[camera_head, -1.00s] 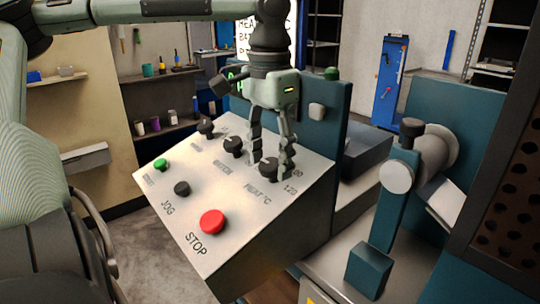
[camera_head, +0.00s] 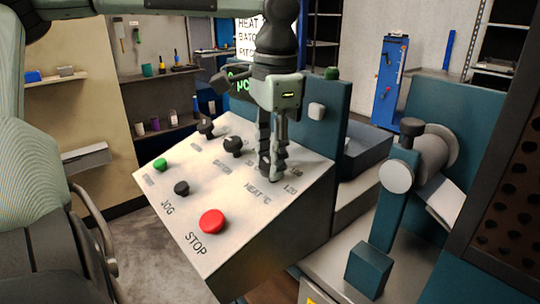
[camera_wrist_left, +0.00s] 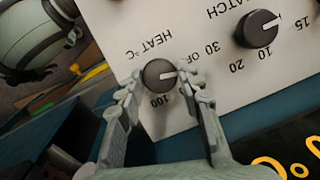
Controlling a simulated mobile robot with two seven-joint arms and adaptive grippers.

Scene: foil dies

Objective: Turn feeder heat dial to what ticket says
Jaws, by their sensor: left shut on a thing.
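The heat dial (camera_wrist_left: 160,75) is a round black knob with a white pointer line, on the sloped white panel (camera_head: 240,210) above the words HEAT °C. My left gripper (camera_head: 270,173) points down onto it, its fingers shut on the knob's sides; in the head view they hide most of it. In the left wrist view the pointer aims to the right, toward one finger (camera_wrist_left: 191,84).
The batch dial (camera_head: 232,144) and another black knob (camera_head: 205,127) sit close by. A green button (camera_head: 160,165), a black jog button (camera_head: 181,188) and a red stop button (camera_head: 212,221) are on the same panel. A teal upright plate (camera_head: 330,140) stands behind the heat dial.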

